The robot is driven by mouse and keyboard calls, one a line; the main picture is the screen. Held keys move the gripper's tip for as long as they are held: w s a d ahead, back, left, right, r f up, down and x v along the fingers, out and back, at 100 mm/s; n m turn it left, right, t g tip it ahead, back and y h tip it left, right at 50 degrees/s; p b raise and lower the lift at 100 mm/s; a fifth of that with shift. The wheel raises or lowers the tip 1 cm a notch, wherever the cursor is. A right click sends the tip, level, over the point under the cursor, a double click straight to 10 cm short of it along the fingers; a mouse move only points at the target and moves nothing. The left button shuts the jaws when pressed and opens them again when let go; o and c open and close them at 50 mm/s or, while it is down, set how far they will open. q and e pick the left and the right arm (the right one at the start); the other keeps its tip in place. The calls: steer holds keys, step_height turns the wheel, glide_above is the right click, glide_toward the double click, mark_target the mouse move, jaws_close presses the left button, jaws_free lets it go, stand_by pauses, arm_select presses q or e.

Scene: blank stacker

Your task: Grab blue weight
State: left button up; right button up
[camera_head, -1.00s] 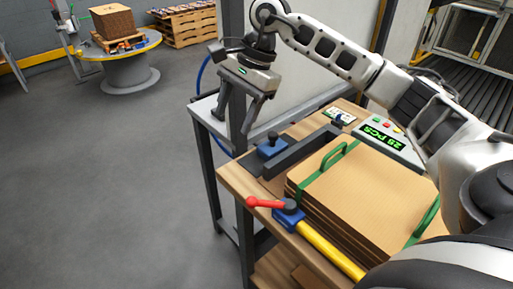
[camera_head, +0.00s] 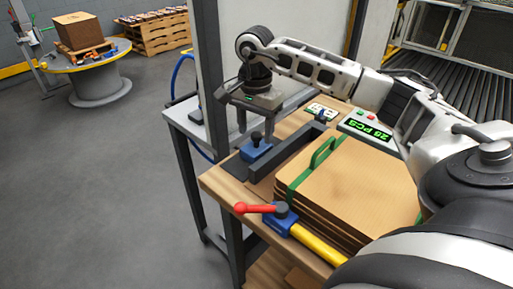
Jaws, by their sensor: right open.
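The blue weight (camera_head: 257,151) is a small blue block with a black knob on top. It sits on the dark metal plate at the far left part of the wooden workbench (camera_head: 222,186). My right gripper (camera_head: 256,130) is above it, pointing down, with its fingers apart on either side of the knob. Whether the fingers touch the knob cannot be told. My left gripper is out of view.
A blue clamp (camera_head: 281,218) with red handle and yellow bar is in front. A counter display (camera_head: 368,131) stands behind.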

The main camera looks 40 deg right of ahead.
mark_target(256, 146)
step_height(256, 146, down, 5)
steer(key=shift+d+f, duration=0.1)
steer(key=shift+d, duration=0.05)
jaws_close()
steer(key=shift+r, duration=0.3)
